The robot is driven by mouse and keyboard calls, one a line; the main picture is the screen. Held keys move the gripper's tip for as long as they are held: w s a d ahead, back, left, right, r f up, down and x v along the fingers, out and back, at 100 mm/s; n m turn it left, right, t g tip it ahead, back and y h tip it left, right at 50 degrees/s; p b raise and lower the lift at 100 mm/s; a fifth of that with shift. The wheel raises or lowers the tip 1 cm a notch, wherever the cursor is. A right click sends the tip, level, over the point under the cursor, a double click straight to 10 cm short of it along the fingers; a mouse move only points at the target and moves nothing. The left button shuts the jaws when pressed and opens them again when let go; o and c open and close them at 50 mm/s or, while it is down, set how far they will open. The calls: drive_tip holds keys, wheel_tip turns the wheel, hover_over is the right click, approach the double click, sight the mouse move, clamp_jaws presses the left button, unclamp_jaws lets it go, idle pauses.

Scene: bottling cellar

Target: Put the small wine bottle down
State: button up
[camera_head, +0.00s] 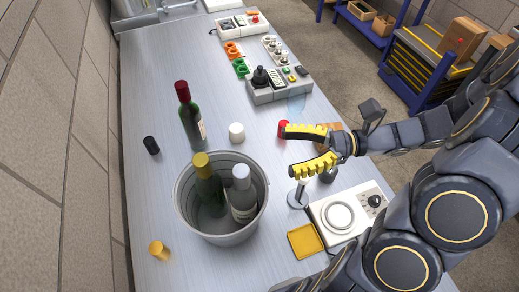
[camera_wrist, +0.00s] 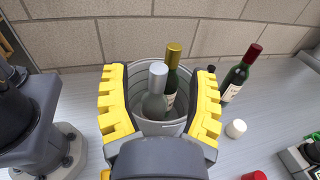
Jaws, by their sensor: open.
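My gripper (camera_head: 288,151) is open and empty above the table, to the right of a metal bucket (camera_head: 222,236), its fingers pointing left. Two bottles stand in the bucket, leaning slightly: one with a silver-grey top (camera_head: 242,196) and a dark green one with a gold top (camera_head: 207,184). A dark green bottle with a red top (camera_head: 188,117) stands upright on the table behind the bucket. In the wrist view, the silver-topped bottle (camera_wrist: 156,92) shows between the open fingers (camera_wrist: 161,72), beyond them and not touched. I cannot tell which bottle is the small one.
A white cap (camera_head: 237,132), a black cap (camera_head: 151,145), a gold cap (camera_head: 159,250) and a red cap (camera_head: 284,128) are on the table. A yellow-topped square (camera_head: 306,240) and a white dial device (camera_head: 350,212) are at the front right. A control box (camera_head: 281,91) is farther back.

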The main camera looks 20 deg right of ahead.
drive_tip(key=s+a+r+n+g+h, duration=0.1)
drive_tip(key=s+a+n+g+h, duration=0.1)
drive_tip(key=s+n+h, duration=0.3)
drive_tip(key=s+a+r+n+g+h, duration=0.1)
drive_tip(key=s+a+n+g+h, duration=0.2)
drive_tip(key=n+h, duration=0.9)
drive_tip(key=shift+s+a+r+n+g, duration=0.3)
drive_tip(key=shift+s+n+g, duration=0.3)
drive_tip(key=shift+s+n, duration=1.25)
drive_tip(key=shift+a+f, duration=0.15)
